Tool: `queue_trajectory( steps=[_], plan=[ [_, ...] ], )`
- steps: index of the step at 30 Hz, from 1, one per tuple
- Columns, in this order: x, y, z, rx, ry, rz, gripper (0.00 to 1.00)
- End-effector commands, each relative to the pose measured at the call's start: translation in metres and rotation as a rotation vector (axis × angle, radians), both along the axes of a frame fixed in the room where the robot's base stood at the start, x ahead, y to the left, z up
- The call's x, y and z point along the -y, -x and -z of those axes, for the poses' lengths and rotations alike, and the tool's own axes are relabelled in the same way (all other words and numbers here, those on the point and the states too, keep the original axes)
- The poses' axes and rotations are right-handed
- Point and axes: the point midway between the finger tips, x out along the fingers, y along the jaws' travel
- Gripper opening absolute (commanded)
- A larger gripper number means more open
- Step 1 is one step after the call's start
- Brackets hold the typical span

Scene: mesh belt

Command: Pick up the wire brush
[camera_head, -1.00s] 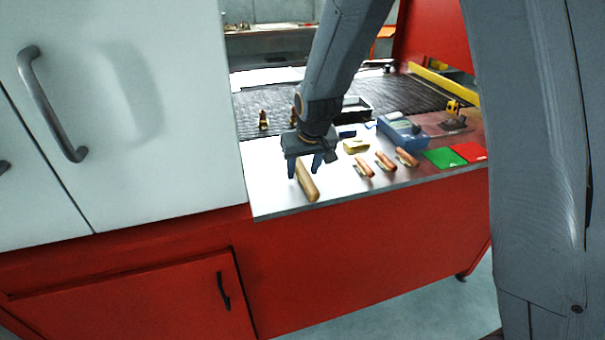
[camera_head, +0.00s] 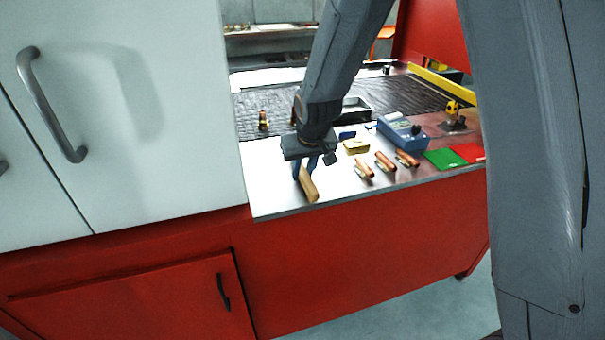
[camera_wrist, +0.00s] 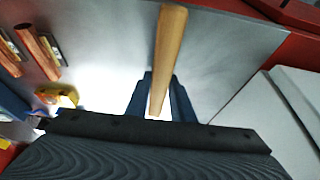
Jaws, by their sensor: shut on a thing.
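The wire brush (camera_head: 309,188) shows as a long tan wooden handle at the near left of the steel worktop. My gripper (camera_head: 304,172) is over its far end and shut on it. In the wrist view the wire brush (camera_wrist: 168,52) runs between the two dark blue fingers of my gripper (camera_wrist: 160,98). The bristles are not visible. I cannot tell whether the brush is clear of the worktop.
Several copper-coloured pieces (camera_head: 386,161) lie right of the brush. A white cabinet (camera_head: 130,110) stands close at left.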

Motion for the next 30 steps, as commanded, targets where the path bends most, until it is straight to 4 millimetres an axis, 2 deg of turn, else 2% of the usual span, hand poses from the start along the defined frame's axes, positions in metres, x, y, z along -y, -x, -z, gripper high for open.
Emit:
queue_trajectory(
  steps=[8,14,22,30],
  plan=[
    [0.000,-0.001,-0.009,0.002,-0.001,0.000,0.00],
    [-0.001,-0.002,-0.036,0.006,-0.002,0.001,0.00],
    [-0.001,-0.002,-0.085,0.006,-0.002,0.000,0.00],
    [0.000,-0.001,-0.105,0.001,0.000,0.000,0.00]
  ],
)
